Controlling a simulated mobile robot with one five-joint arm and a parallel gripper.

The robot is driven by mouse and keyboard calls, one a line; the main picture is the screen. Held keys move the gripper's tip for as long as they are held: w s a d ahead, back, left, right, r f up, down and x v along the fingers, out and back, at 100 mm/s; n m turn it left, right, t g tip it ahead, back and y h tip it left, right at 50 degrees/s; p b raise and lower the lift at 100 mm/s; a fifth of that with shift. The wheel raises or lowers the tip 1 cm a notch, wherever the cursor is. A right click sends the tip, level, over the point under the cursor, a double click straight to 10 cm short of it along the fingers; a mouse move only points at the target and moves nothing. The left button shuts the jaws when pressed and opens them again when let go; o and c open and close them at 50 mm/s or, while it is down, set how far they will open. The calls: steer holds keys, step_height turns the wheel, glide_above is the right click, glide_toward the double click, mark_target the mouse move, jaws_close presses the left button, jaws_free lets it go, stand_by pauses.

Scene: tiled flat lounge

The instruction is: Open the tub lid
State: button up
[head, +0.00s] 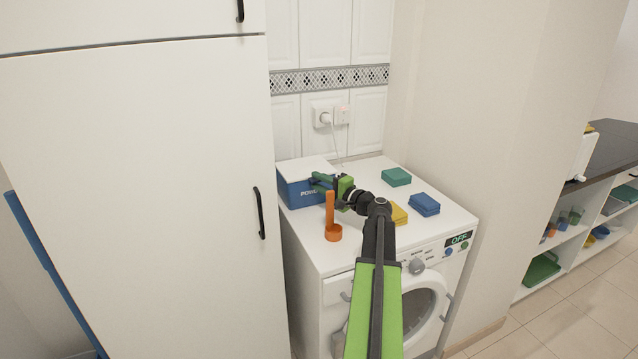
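The tub (299,194) is a blue box with partly hidden white lettering on its front. It stands at the back left of the white washing machine's top, close to the tall cabinet. Its white lid (303,168) lies flat over the top and looks closed. My gripper (318,182), with green fingers, is at the tub's front right, around the height of the lid's front edge. It covers part of the lettering. The fingers are too small and overlapped to show their gap, and I cannot tell whether they touch the tub.
An orange scoop (333,231) with an upright handle stands in front of the tub. The tall white cabinet (140,180) bounds the left; a wall bounds the right.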

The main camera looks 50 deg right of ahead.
jaws_close()
stand_by(1.4)
